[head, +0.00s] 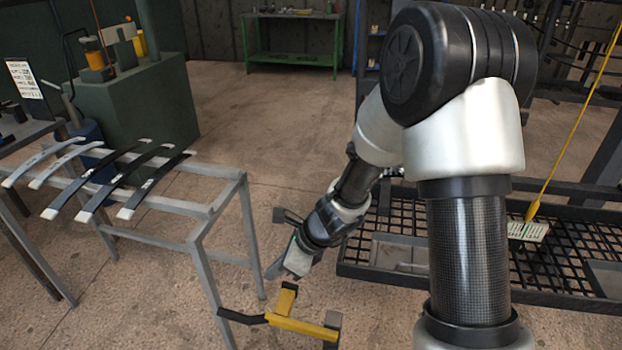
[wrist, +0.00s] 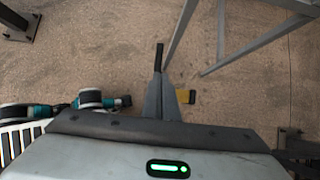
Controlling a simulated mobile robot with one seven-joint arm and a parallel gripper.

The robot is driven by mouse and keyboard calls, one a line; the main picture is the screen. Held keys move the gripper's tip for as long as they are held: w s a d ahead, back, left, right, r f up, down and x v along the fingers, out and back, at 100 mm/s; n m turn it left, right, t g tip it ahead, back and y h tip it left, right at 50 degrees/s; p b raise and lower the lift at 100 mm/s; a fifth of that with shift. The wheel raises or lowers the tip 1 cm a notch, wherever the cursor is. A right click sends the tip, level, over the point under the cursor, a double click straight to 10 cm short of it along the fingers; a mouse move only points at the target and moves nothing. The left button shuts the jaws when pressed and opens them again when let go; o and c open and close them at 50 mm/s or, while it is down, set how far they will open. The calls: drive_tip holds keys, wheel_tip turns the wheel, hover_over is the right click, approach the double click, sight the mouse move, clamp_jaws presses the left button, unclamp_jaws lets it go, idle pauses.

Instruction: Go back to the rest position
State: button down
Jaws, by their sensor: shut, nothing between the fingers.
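My gripper (head: 278,268) hangs at the end of my lowered arm in the middle of the head view, to the right of a grey metal rack (head: 222,192). In the wrist view my gripper (wrist: 159,50) points away from the camera, its fingers together and nothing between them. My upper arm fills the right half of the head view and hides part of the floor and the back.
Several leaf springs, white and dark (head: 108,183), lie across the grey rack. A yellow piece with dark ends (head: 300,325) is low in front of my gripper. A black mesh rack (head: 385,228) stands to the right. A green bench (head: 292,58) is far back. Open floor lies between.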

drive_tip(key=s+d+r+n+t+h, duration=0.1)
drive_tip(key=s+d+r+n, duration=0.2)
drive_tip(key=r+n, duration=0.45)
drive_tip(key=s+d+r+n+h, duration=0.1)
drive_tip(key=s+d+r+n, duration=0.25)
drive_tip(key=r, duration=0.65)
drive_tip(key=s+d+r+n+t+h+p, duration=0.1)
drive_tip(key=s+d+r+n+t+h, duration=0.3)
drive_tip(key=s+d+r+n, duration=0.7)
wheel_tip(320, 180, up, 18)
drive_tip(key=d+g+p, duration=0.1)
drive_tip(key=p, duration=1.7)
drive_tip(key=shift+s+f+g+p, duration=0.15)
drive_tip(key=shift+f+g+p, duration=0.15)
drive_tip(key=shift+p, duration=0.1)
drive_tip(key=shift+a, duration=0.1)
